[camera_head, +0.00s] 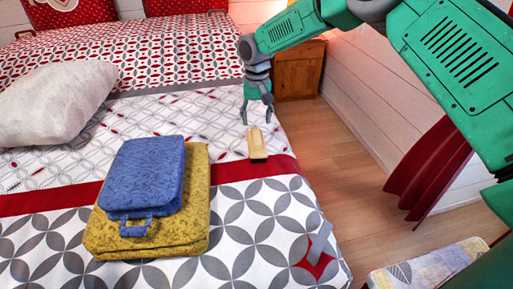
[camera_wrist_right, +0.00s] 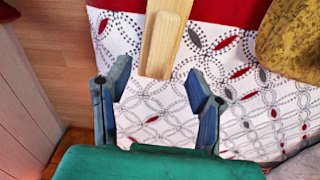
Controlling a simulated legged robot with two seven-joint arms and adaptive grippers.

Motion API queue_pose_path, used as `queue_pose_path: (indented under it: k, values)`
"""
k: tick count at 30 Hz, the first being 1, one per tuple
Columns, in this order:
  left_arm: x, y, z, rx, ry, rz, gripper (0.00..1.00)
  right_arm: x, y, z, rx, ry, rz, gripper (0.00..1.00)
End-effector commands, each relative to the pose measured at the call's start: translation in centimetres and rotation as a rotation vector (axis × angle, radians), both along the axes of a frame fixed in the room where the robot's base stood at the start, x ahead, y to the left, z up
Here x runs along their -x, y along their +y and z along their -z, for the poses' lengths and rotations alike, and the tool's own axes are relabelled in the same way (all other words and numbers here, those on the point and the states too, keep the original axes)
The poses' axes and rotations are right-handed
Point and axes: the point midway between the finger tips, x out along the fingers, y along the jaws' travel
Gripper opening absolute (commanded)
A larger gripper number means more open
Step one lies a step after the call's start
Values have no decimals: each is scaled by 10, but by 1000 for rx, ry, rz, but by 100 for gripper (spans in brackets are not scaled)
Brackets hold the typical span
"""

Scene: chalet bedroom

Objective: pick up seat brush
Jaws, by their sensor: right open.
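The seat brush (camera_head: 257,143) lies on the bed near its right edge, a pale wooden block with dark bristles at its near end. My right gripper (camera_head: 257,117) is above the bed just beyond the brush, fingers pointing down and apart. In the right wrist view the brush (camera_wrist_right: 162,42) shows at the top centre, beyond the two open fingertips (camera_wrist_right: 158,82). Nothing is between the fingers but patterned bedcover. My left gripper is not in view.
A blue folded case (camera_head: 146,172) lies on a yellow one (camera_head: 190,200) on the bed, left of the brush. A grey pillow (camera_head: 55,100) lies farther left. A wooden nightstand (camera_head: 298,70) stands behind the gripper. Wooden floor (camera_head: 335,165) is open right of the bed.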

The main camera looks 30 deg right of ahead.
Motion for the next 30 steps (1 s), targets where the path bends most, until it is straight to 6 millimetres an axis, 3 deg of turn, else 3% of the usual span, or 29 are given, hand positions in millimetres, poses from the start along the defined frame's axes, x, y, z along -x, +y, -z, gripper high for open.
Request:
queue_pose_path:
  k: [3, 8, 16, 26, 29, 30]
  values:
    - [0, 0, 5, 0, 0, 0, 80, 0, 1, 16, -2, -1, 1, 48]
    - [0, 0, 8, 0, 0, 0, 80, 0, 1, 25, 0, -1, 1, 48]
    - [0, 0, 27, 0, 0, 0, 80, 2, 0, 66, -2, 2, 1, 48]
    - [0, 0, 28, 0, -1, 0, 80, 1, 0, 72, -1, -3, 0, 48]
    - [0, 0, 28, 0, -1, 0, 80, 1, 0, 72, 0, -2, 0, 20]
    - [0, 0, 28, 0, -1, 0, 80, 1, 0, 72, 0, -2, 0, 6]
